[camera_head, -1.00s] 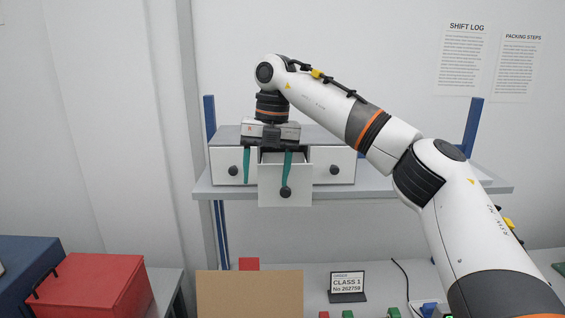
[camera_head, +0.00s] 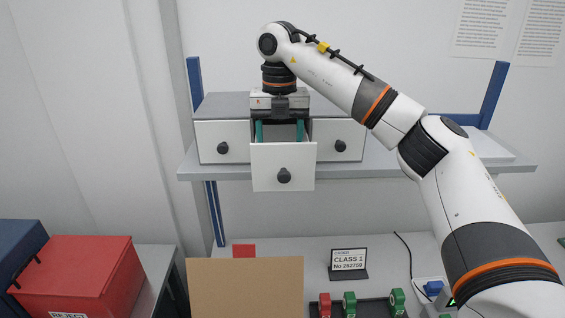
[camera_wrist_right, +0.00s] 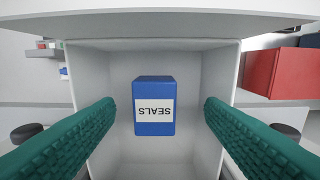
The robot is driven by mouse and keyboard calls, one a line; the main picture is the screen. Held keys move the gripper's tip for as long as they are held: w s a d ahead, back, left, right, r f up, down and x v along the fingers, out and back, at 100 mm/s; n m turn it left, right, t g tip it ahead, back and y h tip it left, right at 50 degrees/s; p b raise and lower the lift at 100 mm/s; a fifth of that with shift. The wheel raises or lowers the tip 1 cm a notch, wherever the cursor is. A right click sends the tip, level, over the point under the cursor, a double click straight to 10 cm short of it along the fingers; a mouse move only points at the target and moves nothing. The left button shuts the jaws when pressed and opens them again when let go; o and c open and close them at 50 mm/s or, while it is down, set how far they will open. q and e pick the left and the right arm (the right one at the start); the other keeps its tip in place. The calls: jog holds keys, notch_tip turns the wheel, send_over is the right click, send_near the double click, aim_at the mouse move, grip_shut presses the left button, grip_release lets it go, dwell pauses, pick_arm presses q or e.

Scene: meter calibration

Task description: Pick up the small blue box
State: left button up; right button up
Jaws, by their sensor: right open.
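The small blue box (camera_wrist_right: 154,87) shows in the right wrist view, with a white label reading "SEALS". It lies inside the open middle drawer (camera_head: 283,167); in the head view the drawer front hides it. My right gripper (camera_head: 280,132) points down over this drawer, its green fingers reaching into the drawer opening. In the right wrist view the fingers (camera_wrist_right: 160,125) are wide apart, one on each side of the blue box, with clear gaps and nothing between them touching. My left gripper is not in view.
Closed drawers flank the open one in the white cabinet (camera_head: 222,108) on a grey shelf (camera_head: 400,166). Below stand a brown panel (camera_head: 245,287), a "CLASS 1" sign (camera_head: 348,262) and a tray of red and green pieces. A red bin (camera_head: 80,275) is at lower left.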

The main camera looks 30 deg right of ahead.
jog(key=f, duration=0.1)
jog(key=f+p, duration=0.1)
jog(key=f, duration=0.1)
jog(key=f+p, duration=0.1)
jog(key=shift+s+d+f, duration=0.2)
jog(key=shift+d+f, duration=0.05)
jog(key=shift+f+p, duration=0.3)
jog(key=shift+f, duration=0.1)
jog(key=c, duration=1.1)
